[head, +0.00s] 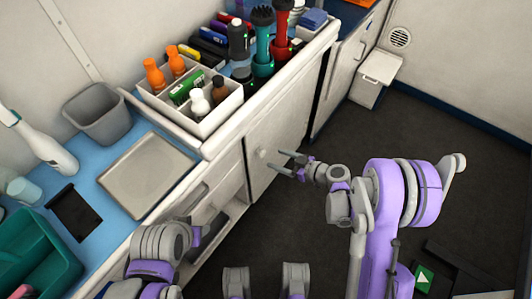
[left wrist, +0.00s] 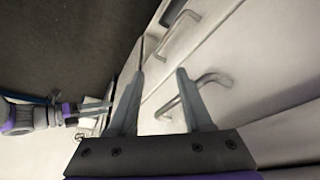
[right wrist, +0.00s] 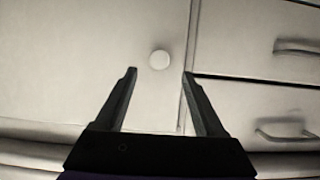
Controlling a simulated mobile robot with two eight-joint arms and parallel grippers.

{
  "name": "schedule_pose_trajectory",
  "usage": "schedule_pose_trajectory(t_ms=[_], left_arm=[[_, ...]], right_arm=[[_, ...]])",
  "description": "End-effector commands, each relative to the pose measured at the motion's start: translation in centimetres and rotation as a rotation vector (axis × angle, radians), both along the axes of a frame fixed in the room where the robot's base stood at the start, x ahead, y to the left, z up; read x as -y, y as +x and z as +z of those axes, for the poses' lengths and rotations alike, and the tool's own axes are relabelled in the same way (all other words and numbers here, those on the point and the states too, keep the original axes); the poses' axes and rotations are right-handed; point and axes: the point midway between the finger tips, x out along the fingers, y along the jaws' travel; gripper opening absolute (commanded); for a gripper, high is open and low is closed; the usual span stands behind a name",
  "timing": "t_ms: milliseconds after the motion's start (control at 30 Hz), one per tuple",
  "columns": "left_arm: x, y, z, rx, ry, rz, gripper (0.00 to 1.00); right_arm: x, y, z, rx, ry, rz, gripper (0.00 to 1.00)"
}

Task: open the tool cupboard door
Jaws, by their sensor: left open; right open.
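The tool cupboard door (head: 285,135) is a pale panel below the counter and looks shut. Its round white knob (head: 262,153) is near the door's left edge. My right gripper (head: 284,164) is open and empty just in front of the knob. In the right wrist view the knob (right wrist: 159,60) shows beyond and between the fingertips (right wrist: 159,72), apart from both fingers. My left gripper (left wrist: 160,75) is open in front of drawers with bar handles, one handle (left wrist: 190,92) lying beyond its right finger. In the head view the left gripper is mostly hidden by its own arm.
Drawers (right wrist: 255,55) adjoin the door's knob side. The counter above holds a white organiser (head: 215,118) with bottles, a metal tray (head: 150,175) and a grey bin (head: 98,113). A small white step-like box (head: 378,68) stands at the far wall.

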Motion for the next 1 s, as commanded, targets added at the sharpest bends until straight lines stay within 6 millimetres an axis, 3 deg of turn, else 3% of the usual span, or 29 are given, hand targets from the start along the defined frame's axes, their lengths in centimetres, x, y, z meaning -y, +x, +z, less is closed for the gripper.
schedule_pose_trajectory(t_ms=[100,300,733,1000], left_arm=[[0.0,0.1,-0.5,-0.002,0.0,0.0,0.5],[0.0,0.1,-1.0,-0.003,0.0,0.0,0.5],[0.0,0.1,-1.1,-0.003,0.0,0.0,0.5],[0.0,0.1,-1.1,-0.003,0.0,0.0,0.5]], right_arm=[[-1.9,1.3,-1.1,0.0,-0.001,0.004,0.71],[-4.0,2.9,-2.1,-0.001,-0.001,0.001,0.71],[-4.8,3.5,-2.4,-0.001,-0.001,0.0,0.71],[-4.7,3.5,-2.5,-0.001,-0.001,0.0,0.24]])
